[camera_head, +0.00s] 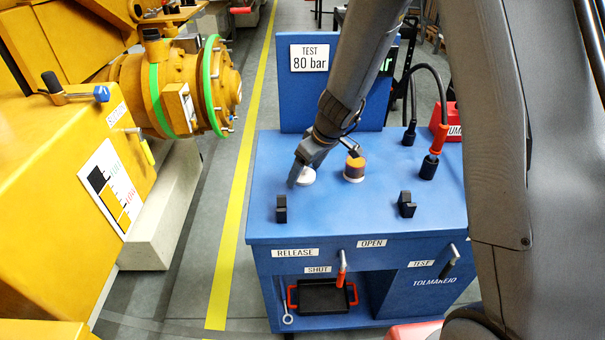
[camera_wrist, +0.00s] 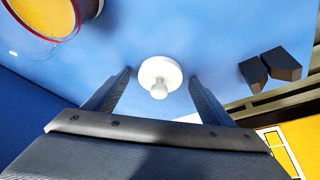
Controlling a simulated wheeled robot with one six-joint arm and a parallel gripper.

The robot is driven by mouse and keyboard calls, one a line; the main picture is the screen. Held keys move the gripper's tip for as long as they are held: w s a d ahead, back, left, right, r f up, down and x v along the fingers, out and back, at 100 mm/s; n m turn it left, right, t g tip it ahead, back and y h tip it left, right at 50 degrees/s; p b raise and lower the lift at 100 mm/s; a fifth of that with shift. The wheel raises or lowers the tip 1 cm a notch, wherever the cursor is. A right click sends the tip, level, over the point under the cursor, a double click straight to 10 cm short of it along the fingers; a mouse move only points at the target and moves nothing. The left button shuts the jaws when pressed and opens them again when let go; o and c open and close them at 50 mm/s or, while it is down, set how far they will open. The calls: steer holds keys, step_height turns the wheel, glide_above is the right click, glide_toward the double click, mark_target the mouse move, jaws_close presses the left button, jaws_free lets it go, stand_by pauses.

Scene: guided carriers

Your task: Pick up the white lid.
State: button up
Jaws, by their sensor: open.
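The white lid (camera_head: 306,177) is a small round disc lying on the blue bench top (camera_head: 400,225). In the wrist view the lid (camera_wrist: 160,74) shows a knob at its centre, standing toward the camera. My gripper (camera_head: 298,178) is at the lid, partly covering it in the head view. In the wrist view my gripper (camera_wrist: 160,82) is open, with one finger on each side of the lid and a visible gap to both. The fingers do not appear to touch it.
An orange and purple cylinder with a pale base (camera_head: 354,169) stands just right of the lid. Black blocks (camera_head: 281,209) (camera_head: 406,204) sit near the bench's front. A black cable with a red connector (camera_head: 437,140) is at the right. A yellow machine (camera_head: 60,190) stands left.

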steer(key=c, duration=1.1)
steer(key=shift+r, duration=0.1)
